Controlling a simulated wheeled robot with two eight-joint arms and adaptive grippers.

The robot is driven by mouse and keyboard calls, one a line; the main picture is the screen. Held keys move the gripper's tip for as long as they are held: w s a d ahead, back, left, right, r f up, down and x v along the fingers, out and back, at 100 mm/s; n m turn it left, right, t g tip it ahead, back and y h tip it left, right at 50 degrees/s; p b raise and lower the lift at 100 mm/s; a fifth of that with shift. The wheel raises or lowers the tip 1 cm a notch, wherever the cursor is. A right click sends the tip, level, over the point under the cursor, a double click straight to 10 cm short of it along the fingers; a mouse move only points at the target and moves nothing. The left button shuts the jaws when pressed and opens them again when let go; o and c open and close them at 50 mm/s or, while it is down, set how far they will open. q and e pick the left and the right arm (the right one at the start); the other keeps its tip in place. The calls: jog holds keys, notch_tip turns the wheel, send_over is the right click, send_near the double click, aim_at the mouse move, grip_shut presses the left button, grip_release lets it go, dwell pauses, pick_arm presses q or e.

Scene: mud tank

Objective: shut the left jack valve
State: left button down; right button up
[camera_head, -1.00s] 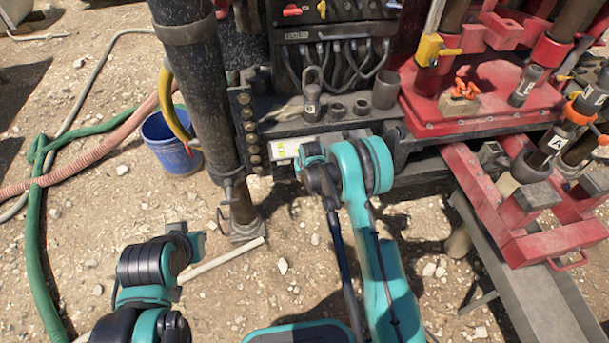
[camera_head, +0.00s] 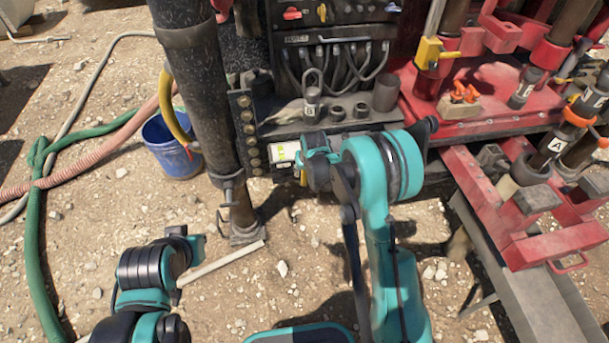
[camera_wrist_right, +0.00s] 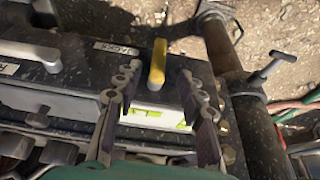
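In the right wrist view a yellow lever handle (camera_wrist_right: 157,62) stands on a dark panel beside a label reading "JACKS". I cannot tell from the lettering whether it is the left jack valve. My right gripper (camera_wrist_right: 158,88) is open, with one finger on each side of the space just below the lever. The lever shows between and slightly beyond the fingertips, with no clear contact.
A second, pale lever (camera_wrist_right: 30,52) is on the same panel. A white plate with yellow-green marks (camera_head: 285,152) sits by the thick black post (camera_head: 205,100). A blue bucket (camera_head: 170,150) and hoses lie left. Red rig parts (camera_head: 500,180) stand right.

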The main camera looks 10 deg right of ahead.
jog(key=shift+v, duration=1.4)
jog(key=s+d+r+t, duration=0.1)
jog(key=s+d+r, duration=0.1)
jog(key=s+r, duration=0.6)
jog(key=s+d+r, duration=0.2)
jog(key=s+r, duration=0.5)
jog(key=r, duration=0.2)
jog(key=s+d+r+t, duration=0.1)
jog(key=s+d, duration=0.1)
jog(key=s, duration=1.4)
jog(key=shift+s+r+t, duration=0.15)
jog(key=shift+s+t, duration=0.15)
jog(key=shift+t, duration=0.1)
jog(key=shift+d, duration=0.1)
jog(key=shift+c, duration=0.3)
